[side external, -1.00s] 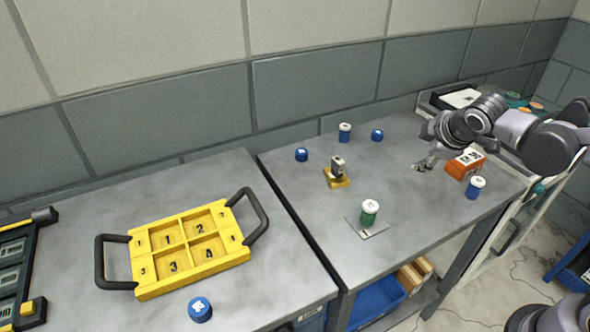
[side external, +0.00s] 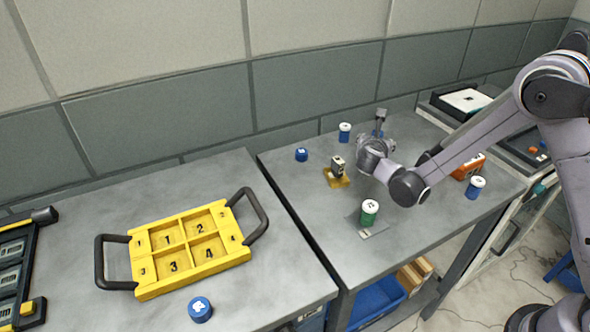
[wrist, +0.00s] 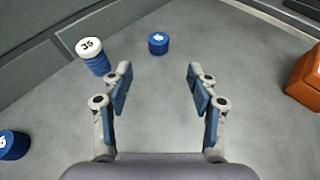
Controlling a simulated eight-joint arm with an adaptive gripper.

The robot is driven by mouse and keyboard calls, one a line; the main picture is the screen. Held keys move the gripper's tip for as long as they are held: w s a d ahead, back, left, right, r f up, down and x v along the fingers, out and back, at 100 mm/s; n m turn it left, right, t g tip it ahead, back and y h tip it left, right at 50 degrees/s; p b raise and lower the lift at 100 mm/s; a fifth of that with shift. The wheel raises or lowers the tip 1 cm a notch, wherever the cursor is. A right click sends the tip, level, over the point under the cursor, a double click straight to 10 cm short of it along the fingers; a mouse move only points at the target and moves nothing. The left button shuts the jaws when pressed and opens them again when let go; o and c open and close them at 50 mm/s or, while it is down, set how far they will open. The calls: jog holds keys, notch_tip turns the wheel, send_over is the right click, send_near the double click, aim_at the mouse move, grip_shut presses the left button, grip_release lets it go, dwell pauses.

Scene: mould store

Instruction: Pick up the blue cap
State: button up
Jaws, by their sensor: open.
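Several low blue caps show. One blue cap (wrist: 158,43) lies ahead of my gripper (wrist: 158,82) in the wrist view, centred between the fingers and beyond the tips. My gripper is open and empty. In the side external view my gripper (side external: 380,122) is at the back of the right table, partly hiding that cap (side external: 377,134). A second blue cap (side external: 301,154) is at the table's back left; a blue cap also shows at the wrist view's left edge (wrist: 13,144). A third blue cap (side external: 200,309) lies on the left table.
A white-lidded blue jar (wrist: 93,55) stands left of the cap ahead. A dark block on a yellow base (side external: 337,173), a green jar (side external: 370,211), another blue jar (side external: 475,187) and an orange box (wrist: 304,78) are nearby. A yellow tray (side external: 141,268) is on the left table.

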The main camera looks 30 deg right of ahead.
jog(key=shift+w+d+f, duration=0.1)
jog(key=shift+w+f, duration=0.1)
jog(key=x, duration=0.5)
jog(key=shift+r+x, duration=0.1)
jog(key=shift+x, duration=1.25)
jog(key=shift+r+x, duration=0.15)
jog(key=shift+x, duration=1.25)
jog(key=shift+w, duration=0.1)
jog(key=c, duration=0.9)
